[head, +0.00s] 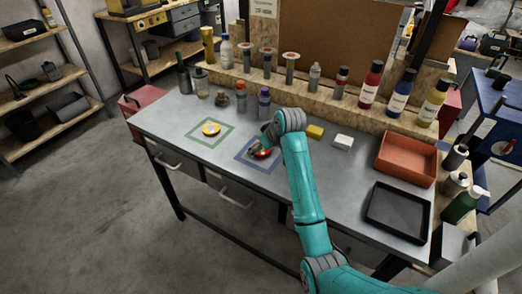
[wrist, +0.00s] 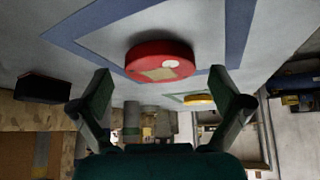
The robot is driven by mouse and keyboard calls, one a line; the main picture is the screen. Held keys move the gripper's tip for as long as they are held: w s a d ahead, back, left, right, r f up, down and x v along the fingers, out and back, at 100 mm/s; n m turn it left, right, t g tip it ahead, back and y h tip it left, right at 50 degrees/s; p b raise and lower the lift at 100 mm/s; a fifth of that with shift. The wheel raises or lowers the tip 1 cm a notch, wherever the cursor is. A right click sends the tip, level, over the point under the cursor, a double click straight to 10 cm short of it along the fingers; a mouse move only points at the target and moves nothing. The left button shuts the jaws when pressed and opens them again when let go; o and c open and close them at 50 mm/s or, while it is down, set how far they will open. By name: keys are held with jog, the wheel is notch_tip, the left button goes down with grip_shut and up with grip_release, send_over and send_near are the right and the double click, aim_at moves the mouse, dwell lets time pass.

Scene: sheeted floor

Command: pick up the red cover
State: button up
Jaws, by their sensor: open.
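The red cover (wrist: 160,62) is a round disc with a pale patch and a small white spot on it. It lies on the grey bench inside a blue square outline (wrist: 236,30). In the head view the red cover (head: 263,153) shows in part, with my gripper (head: 257,147) right over it. In the wrist view my gripper (wrist: 160,105) is open, its two fingers apart, one to each side of the cover. The fingers do not appear to touch it, and nothing is between them at the tips.
A yellow disc (head: 211,129) lies in a green square outline (head: 229,133) to the left. A yellow block (head: 315,131), white block (head: 343,142), orange tray (head: 405,172) and black tray (head: 398,211) stand to the right. Several bottles line the back.

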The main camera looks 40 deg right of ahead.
jog(key=c, duration=1.4)
jog(key=shift+o, duration=0.2)
jog(key=shift+r, duration=0.1)
